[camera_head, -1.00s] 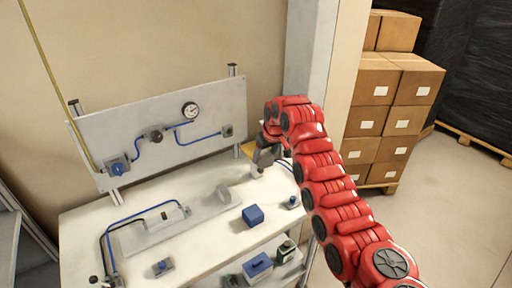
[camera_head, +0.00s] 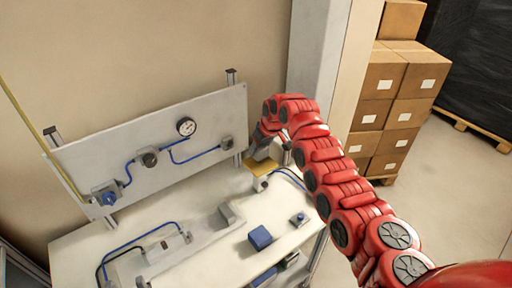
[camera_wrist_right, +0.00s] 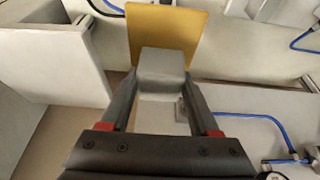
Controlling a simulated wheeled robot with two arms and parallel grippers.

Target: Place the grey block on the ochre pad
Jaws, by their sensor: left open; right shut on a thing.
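My right gripper (camera_head: 263,149) is at the right end of the workbench, by the ochre pad (camera_head: 258,167). In the right wrist view the gripper (camera_wrist_right: 162,82) is shut on the grey block (camera_wrist_right: 162,65), with one finger on each side. The flat ochre pad (camera_wrist_right: 165,23) shows just beyond the block, which hides part of it. I cannot tell whether block and pad touch. In the head view the block is not clear against the gripper. My left gripper is in neither view.
An upright panel (camera_head: 90,160) with a gauge (camera_head: 186,126) and blue hoses stands along the bench's back. A grey angular part (camera_head: 229,214), a blue box (camera_head: 260,238) and a small blue-topped fitting (camera_head: 299,219) are on the bench. Stacked cartons (camera_head: 385,100) stand behind on the right.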

